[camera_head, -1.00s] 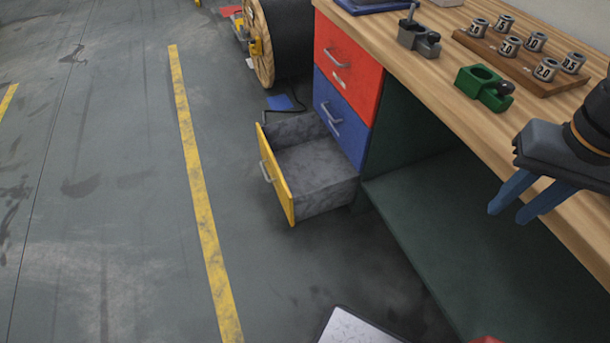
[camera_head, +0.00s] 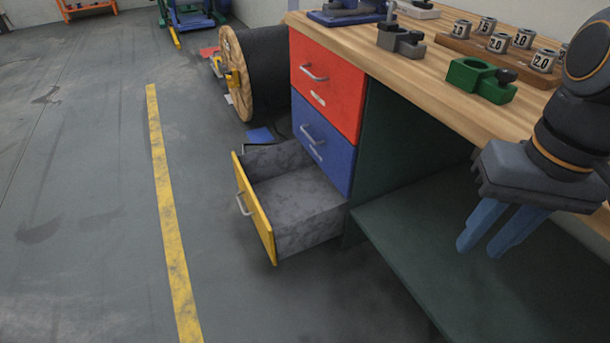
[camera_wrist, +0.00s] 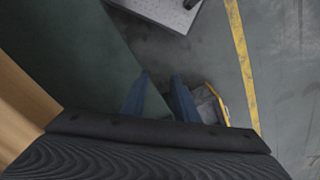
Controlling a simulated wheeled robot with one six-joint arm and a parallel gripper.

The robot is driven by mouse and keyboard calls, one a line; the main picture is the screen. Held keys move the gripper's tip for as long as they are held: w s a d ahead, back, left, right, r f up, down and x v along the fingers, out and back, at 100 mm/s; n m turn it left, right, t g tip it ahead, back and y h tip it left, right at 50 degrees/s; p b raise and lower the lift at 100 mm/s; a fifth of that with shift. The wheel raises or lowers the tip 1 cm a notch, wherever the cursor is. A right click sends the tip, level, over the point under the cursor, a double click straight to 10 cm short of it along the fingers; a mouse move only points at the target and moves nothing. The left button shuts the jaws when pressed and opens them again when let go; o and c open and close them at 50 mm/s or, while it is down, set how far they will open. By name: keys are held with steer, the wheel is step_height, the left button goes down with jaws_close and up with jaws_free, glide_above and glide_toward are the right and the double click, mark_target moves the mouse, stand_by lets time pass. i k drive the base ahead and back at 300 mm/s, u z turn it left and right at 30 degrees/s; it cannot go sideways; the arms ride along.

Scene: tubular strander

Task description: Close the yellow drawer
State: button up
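The yellow drawer (camera_head: 256,208) is the lowest of three in the bench's drawer stack. It stands pulled well out, its grey inside empty, with a metal handle (camera_head: 243,204) on its front. My gripper (camera_head: 484,236) is at the right in the head view, in front of the bench edge and above the lower shelf, well apart from the drawer. Its two blue fingers point down with a gap between them and nothing held. In the wrist view the fingers (camera_wrist: 160,92) show a gap, and part of the yellow drawer (camera_wrist: 217,104) shows beyond the right finger.
The red drawer (camera_head: 325,86) and blue drawer (camera_head: 322,140) above are shut. The wooden benchtop (camera_head: 450,75) bears a green clamp (camera_head: 480,80) and several marked dies. A cable reel (camera_head: 236,75) stands behind. Floor left of the drawer is clear, with a yellow line (camera_head: 168,220).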

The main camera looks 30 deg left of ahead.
mark_target(292, 204)
steer(key=z, duration=0.05)
steer(key=k, duration=0.6)
steer(key=u, duration=0.95)
steer(key=i, duration=1.25)
steer(key=z, duration=0.2)
